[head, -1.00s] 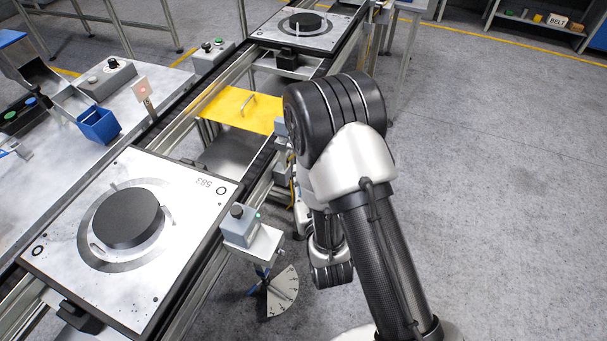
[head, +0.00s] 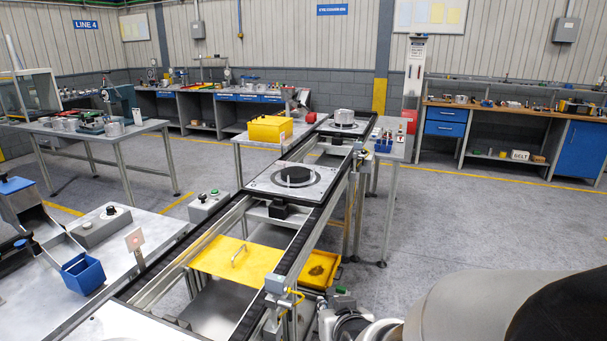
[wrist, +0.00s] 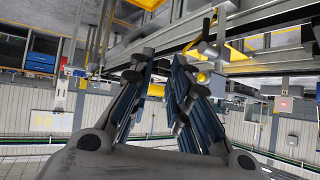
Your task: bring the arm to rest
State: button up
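In the wrist view my gripper (wrist: 162,62) shows two dark, blue-sided fingers with a clear gap between their tips. Nothing is held between them. The picture there is upside down, with the conveyor frame and a yellow panel beyond the fingers. In the head view part of my arm (head: 450,308) fills the lower right corner, blurred and close, right of the conveyor. My gripper cannot be made out in the head view.
The conveyor (head: 318,215) runs from the lower left to the back, carrying a pallet (head: 262,184) with a black disc (head: 296,175). A yellow panel (head: 212,258) spans its frame. A grey sensor box (head: 276,283) stands at its right edge. Open floor (head: 450,225) lies right.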

jog(key=s+d+r+g, duration=0.2)
jog(key=s, duration=0.6)
jog(key=s+d+r+g+h, duration=0.1)
jog(key=s+d+r+g, duration=0.1)
jog(key=s, duration=0.6)
jog(key=s+d+r+m+g, duration=0.1)
jog(key=s+d+r, duration=0.3)
jog(key=s, duration=0.5)
jog(key=shift+d+g+h, duration=0.2)
jog(key=shift+g+h, duration=0.1)
jog(key=shift+g, duration=0.2)
jog(key=shift+c, duration=0.2)
